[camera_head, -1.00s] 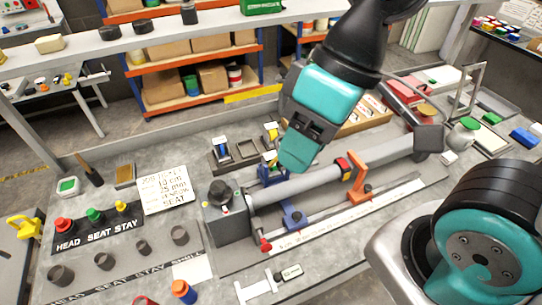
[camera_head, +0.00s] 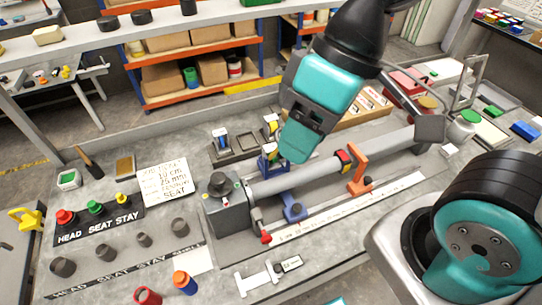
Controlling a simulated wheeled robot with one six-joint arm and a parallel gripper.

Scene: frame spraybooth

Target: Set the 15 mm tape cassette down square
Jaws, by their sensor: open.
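A dark cassette rack (camera_head: 236,154) stands on the bench behind the long grey tube. A blue cassette with a white top (camera_head: 221,139) stands upright in its left slot. The middle slot looks empty. A yellow-topped cassette (camera_head: 271,124) shows at the right, partly hidden by my gripper. I cannot read a width on either, so I cannot tell which is the 15 mm one. My gripper (camera_head: 299,143) hangs just right of the rack, above the tube. It is open. Its teal end hides what lies directly beneath it, and I see nothing clearly held.
The grey tube (camera_head: 297,178) lies across a blue support (camera_head: 293,210) and an orange support (camera_head: 359,175). A white job card (camera_head: 165,180), a button panel (camera_head: 98,222) and a caliper (camera_head: 255,281) lie at left and front. Jars and trays crowd the right.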

